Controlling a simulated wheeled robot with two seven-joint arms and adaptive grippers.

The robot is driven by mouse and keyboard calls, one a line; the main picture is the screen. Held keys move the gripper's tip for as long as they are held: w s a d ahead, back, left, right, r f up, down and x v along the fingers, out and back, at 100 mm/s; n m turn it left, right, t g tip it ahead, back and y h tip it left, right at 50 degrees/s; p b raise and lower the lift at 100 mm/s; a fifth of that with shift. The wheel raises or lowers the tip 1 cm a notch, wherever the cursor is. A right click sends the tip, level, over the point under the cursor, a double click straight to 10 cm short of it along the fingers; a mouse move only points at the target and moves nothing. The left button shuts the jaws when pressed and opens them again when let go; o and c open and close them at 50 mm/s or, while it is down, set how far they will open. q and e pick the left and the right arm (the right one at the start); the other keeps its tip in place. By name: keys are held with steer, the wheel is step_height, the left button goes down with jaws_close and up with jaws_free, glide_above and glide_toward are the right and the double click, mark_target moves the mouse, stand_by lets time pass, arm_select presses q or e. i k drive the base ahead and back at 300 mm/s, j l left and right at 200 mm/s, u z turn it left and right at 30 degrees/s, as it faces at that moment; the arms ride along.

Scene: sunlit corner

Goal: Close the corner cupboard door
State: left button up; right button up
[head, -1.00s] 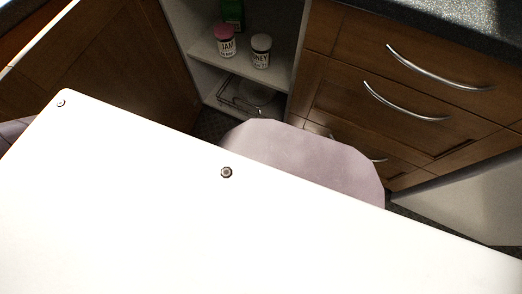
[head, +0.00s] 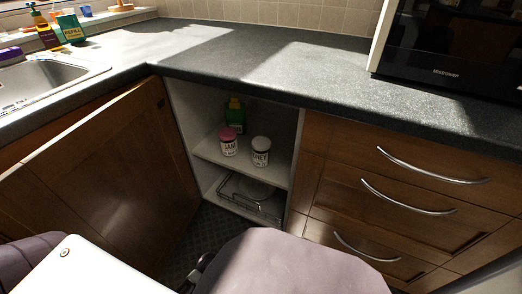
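The corner cupboard door (head: 110,170) is a brown wooden panel at the left of the head view. It stands wide open, swung out to the left, and its outer part runs off the left edge. The open cupboard (head: 205,187) shows a pale shelf with a pink-lidded jam jar (head: 228,142) and a dark-lidded jar (head: 260,152). A green bottle (head: 235,110) stands behind them. A wire rack (head: 250,196) sits on the cupboard floor. White and mauve parts of my own body cover the bottom of the view.
A dark worktop (head: 250,62) runs above the cupboard. A sink (head: 40,82) is at the left and a microwave (head: 455,55) at the right. Drawers with curved handles (head: 430,170) stand right of the opening. A strip of dark floor (head: 205,232) shows before the cupboard.

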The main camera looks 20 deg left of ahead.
mark_target(121, 178)
steer(key=k+j+u, duration=0.1)
steer(key=k, duration=0.4)
steer(key=k+j+u, duration=0.15)
steer(key=k+j, duration=0.15)
steer(key=k, duration=0.15)
steer(key=k+j+u, duration=0.1)
steer(key=k+j, duration=0.15)
steer(key=k, duration=0.2)
